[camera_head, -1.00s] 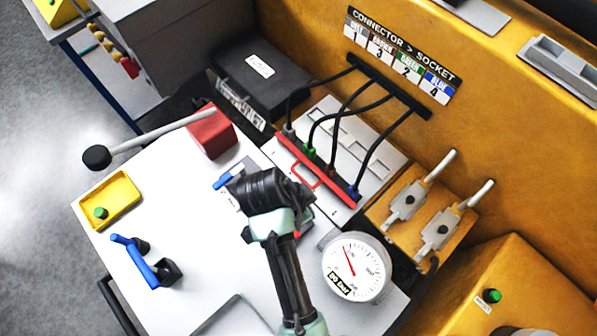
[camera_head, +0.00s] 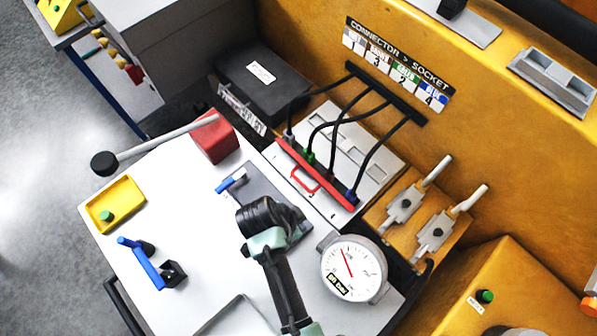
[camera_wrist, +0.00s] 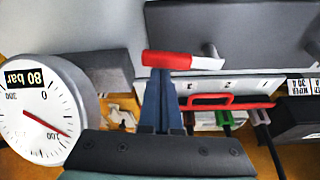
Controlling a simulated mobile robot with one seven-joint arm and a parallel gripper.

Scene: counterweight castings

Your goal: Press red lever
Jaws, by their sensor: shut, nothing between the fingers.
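The red lever (camera_wrist: 180,61) has a pale right end and lies across the front of my fingers in the wrist view, beside a grey plate. My gripper (camera_wrist: 161,78) is shut and empty, its blue fingertips at the lever's red part. I cannot tell whether they touch it. In the head view my dark wrist (camera_head: 268,213) stands over the lower edge of the grey plate (camera_head: 262,188) and hides the fingertips and the red lever.
A round gauge (camera_head: 352,268) stands close to the right of my arm. A red-handled connector bar (camera_head: 312,178) with black cables lies beyond the plate. A blue lever (camera_head: 152,264), a yellow tray (camera_head: 128,195) and a long black-knobbed lever (camera_head: 160,140) are to the left.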

